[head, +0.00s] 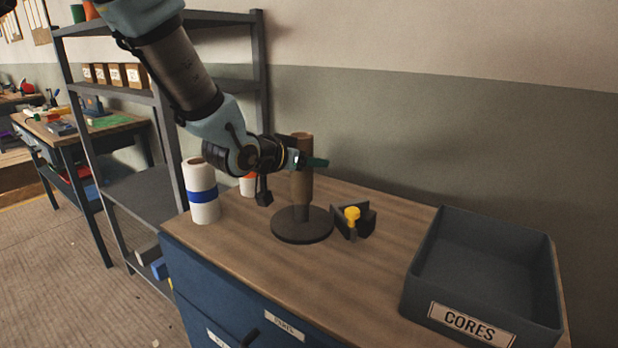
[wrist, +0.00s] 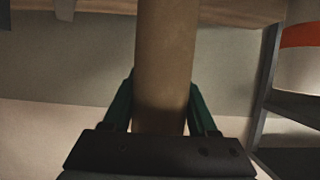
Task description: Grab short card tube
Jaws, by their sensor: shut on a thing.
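The short card tube (head: 303,180) is a brown cylinder standing upright on a dark round stand (head: 302,226) on the wooden bench top. In the wrist view the tube (wrist: 165,65) runs down between the two green fingers. My gripper (head: 308,161) is shut on the tube near its upper part, coming in from the left. In the wrist view my gripper (wrist: 164,115) has a finger on each side of the tube. I cannot tell whether a post of the stand is inside the tube.
A grey bin (head: 470,270) labelled CORES stands empty at the bench's right. A dark block with a yellow knob (head: 352,214) sits right of the stand. A white roll with a blue band (head: 202,195) and an orange-banded roll (head: 248,184) stand left. Grey shelving (head: 130,190) is beyond them.

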